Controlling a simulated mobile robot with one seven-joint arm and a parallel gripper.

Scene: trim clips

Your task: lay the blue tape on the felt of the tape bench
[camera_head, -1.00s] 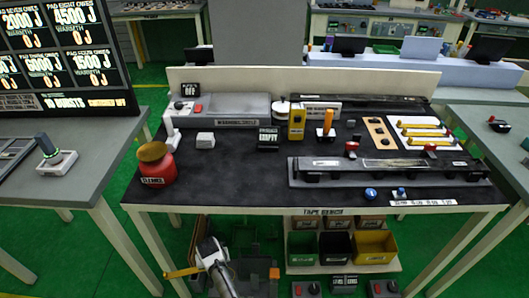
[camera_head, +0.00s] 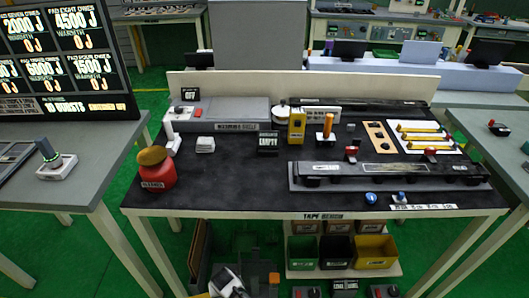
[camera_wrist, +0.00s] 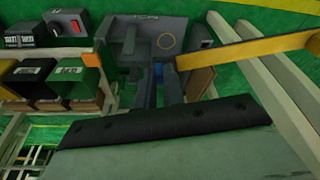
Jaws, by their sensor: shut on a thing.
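The tape bench (camera_head: 322,216) stands in the middle of the head view, its dark felt top (camera_head: 235,190) bare at the front left. In the wrist view my gripper (camera_wrist: 160,88) is shut on the blue tape (camera_wrist: 158,72); only a small blue patch shows between the fingers. A long yellow-orange strip (camera_wrist: 250,48) runs from beside the fingers to the right edge and seems to belong to it. In the head view only my white wrist shows at the bottom edge, below and in front of the bench. The held strip is out of the head view.
A red jar with a brown top (camera_head: 156,170) stands at the bench's left corner. A long dark fixture (camera_head: 390,175) fills the front right. A white card with yellow strips (camera_head: 425,135) lies behind it. Green, black and yellow bins (camera_head: 335,251) sit below the bench.

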